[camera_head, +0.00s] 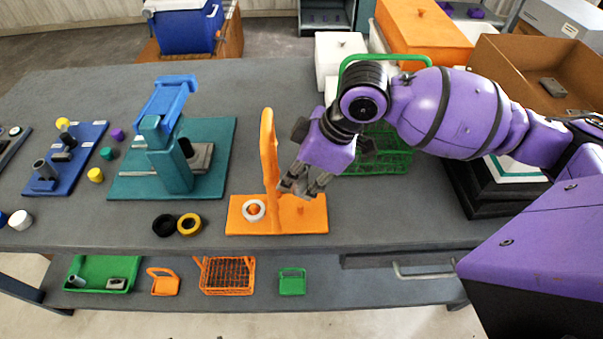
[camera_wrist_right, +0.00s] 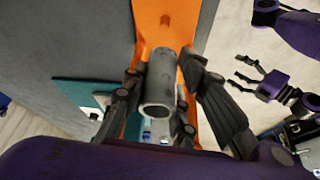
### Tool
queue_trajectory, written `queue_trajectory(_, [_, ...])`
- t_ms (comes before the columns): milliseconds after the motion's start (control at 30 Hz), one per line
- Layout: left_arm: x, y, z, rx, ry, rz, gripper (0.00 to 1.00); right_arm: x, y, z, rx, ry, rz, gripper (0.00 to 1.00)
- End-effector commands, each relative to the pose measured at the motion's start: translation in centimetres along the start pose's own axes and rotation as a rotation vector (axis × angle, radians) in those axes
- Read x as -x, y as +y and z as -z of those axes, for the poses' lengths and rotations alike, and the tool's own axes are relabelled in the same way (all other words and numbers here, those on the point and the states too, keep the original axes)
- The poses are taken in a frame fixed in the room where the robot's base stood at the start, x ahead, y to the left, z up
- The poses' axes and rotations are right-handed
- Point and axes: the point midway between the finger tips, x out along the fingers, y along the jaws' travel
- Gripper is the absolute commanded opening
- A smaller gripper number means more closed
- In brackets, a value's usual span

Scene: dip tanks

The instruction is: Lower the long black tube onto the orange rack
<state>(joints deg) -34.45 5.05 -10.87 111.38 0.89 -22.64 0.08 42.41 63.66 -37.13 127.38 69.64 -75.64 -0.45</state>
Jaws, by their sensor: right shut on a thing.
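The orange rack (camera_head: 240,222) stands on the grey bench and has a tall upright handle. A white ring (camera_head: 254,217) sits around its left peg, and a bare peg (camera_head: 300,210) shows on its right half. My right gripper (camera_head: 302,188) is over the right half of the rack, fingers pointing down. In the right wrist view it is shut on a tube (camera_wrist_right: 160,82) that looks grey, not black, with its open end toward the camera. The tube's far end and any contact with the rack are hidden. My left gripper (camera_wrist_right: 240,72) shows small at the right, fingers apart.
A black ring (camera_head: 164,226) and a yellow ring (camera_head: 190,225) lie left of the rack. A teal fixture (camera_head: 128,183) stands farther left. A green wire basket (camera_head: 392,160) is behind my right gripper. The bench in front of the rack is a narrow clear strip.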

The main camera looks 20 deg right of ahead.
Motion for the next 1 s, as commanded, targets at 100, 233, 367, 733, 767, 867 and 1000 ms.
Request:
queue_trajectory(100, [0.1, -0.2, -1.6, 0.001, -0.026, 0.004, 0.79, -0.7, 0.0, -0.3, -0.001, -0.002, 0.003, 0.00])
queue_trajectory(233, [0.0, -0.3, -2.9, 0.000, -0.045, 0.006, 0.79, -1.6, 0.0, -0.7, -0.004, -0.003, 0.004, 0.00])
queue_trajectory(367, [-0.3, -0.5, -3.8, -0.003, -0.054, 0.010, 0.79, -2.7, 0.0, -1.2, -0.004, -0.003, 0.004, 0.00])
queue_trajectory(733, [-1.4, -1.2, -3.4, -0.005, -0.028, 0.026, 0.79, -4.6, 0.1, -1.9, -0.002, 0.000, -0.002, 0.00])
queue_trajectory(767, [-1.4, -1.3, -3.2, -0.004, -0.025, 0.027, 0.79, -4.6, 0.1, -1.9, -0.002, 0.000, -0.003, 0.00])
queue_trajectory(867, [-1.4, -1.3, -3.1, -0.002, -0.022, 0.028, 0.79, -4.5, 0.1, -1.9, -0.001, 0.001, -0.004, 0.00])
queue_trajectory(1000, [-1.4, -1.3, -3.3, -0.002, -0.026, 0.028, 0.79, -4.4, 0.1, -1.8, -0.001, 0.001, -0.004, 0.00])
